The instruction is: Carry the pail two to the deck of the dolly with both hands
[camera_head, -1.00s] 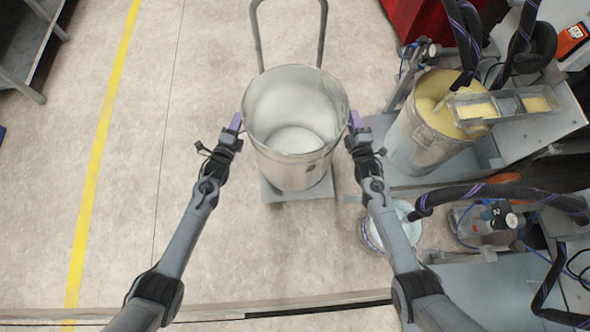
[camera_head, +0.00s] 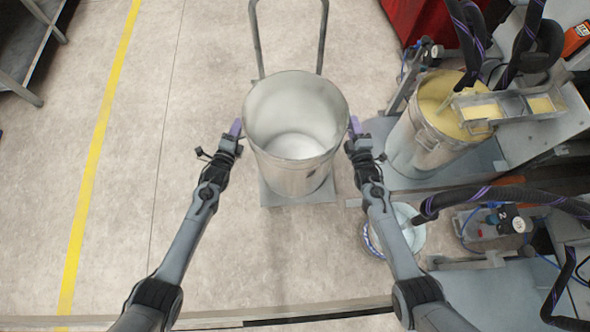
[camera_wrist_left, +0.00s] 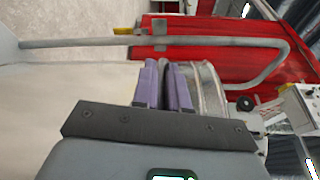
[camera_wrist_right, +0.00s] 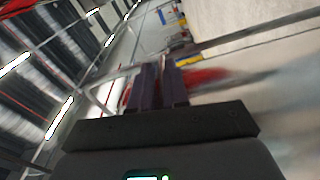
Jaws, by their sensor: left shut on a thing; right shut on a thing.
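The pail two (camera_head: 290,178) is a large, open, shiny metal pail in the middle of the head view, looking empty inside. It stands roughly upright above the grey deck of the dolly (camera_head: 270,197); I cannot tell if it touches it. My left gripper (camera_head: 236,128) is shut at the pail's left rim, and my right gripper (camera_head: 355,125) is shut at its right rim. In the left wrist view the purple fingers (camera_wrist_left: 164,85) are close together beside the pail wall (camera_wrist_left: 210,90). In the right wrist view the fingers (camera_wrist_right: 158,85) are close together; the pail is not clear there.
The dolly's tube handle (camera_head: 322,40) rises behind the pail. To the right stand a metal drum with yellow contents (camera_head: 425,145) and machinery with hoses. A small pale bucket (camera_head: 415,238) is partly behind my right arm. Floor to the left is clear, with a yellow line (camera_head: 92,170).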

